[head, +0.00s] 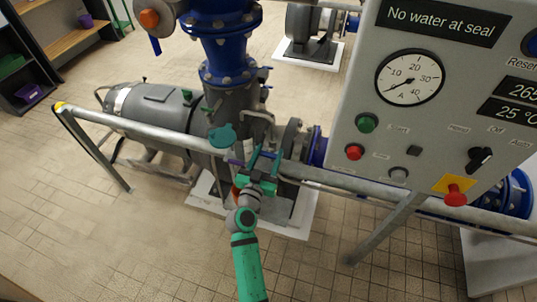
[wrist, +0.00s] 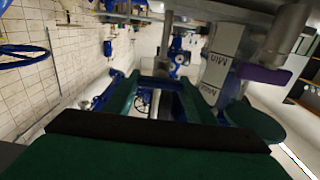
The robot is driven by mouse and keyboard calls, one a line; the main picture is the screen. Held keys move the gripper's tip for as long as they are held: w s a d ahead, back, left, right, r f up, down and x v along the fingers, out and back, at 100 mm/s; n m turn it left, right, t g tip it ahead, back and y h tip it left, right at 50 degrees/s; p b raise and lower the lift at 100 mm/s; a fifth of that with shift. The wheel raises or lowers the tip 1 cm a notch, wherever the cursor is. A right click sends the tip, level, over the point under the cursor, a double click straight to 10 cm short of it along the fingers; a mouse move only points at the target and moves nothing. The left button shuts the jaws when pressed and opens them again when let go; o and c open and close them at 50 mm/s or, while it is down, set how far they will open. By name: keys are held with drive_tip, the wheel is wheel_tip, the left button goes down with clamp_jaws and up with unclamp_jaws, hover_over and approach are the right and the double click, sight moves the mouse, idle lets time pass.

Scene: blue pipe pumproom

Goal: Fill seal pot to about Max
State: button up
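The seal pot (wrist: 224,62) shows in the wrist view as a grey body with Min and Max labels, upside down there. Its liquid level cannot be made out. A round teal lid-like piece (head: 222,137) sits by the pump beside my gripper; it looks dark in the wrist view (wrist: 256,121), near the Max end. A small purple part (wrist: 265,78) is beside the pot. My gripper (head: 267,154) is at the rail in front of the pump, fingers apart, with nothing seen between them. The panel display (head: 440,21) reads "No water at seal".
A grey rail (head: 165,128) crosses in front of the pump and motor (head: 155,108). The control panel (head: 410,120), with a dial, buttons and a red stop button (head: 455,195), stands close at right. Shelves (head: 65,40) are at the far left. Tiled floor at left front is clear.

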drive_tip(key=shift+n, duration=0.4)
drive_tip(key=n, duration=0.6)
drive_tip(key=shift+a+f+n, duration=0.1)
drive_tip(key=shift+n, duration=0.2)
drive_tip(key=n, duration=0.6)
drive_tip(key=shift+a+f+n, duration=0.1)
drive_tip(key=shift+f+n, duration=0.05)
drive_tip(key=shift+n, duration=0.15)
idle(0.3)
drive_tip(key=o, duration=1.1)
drive_tip(key=shift+c, duration=0.2)
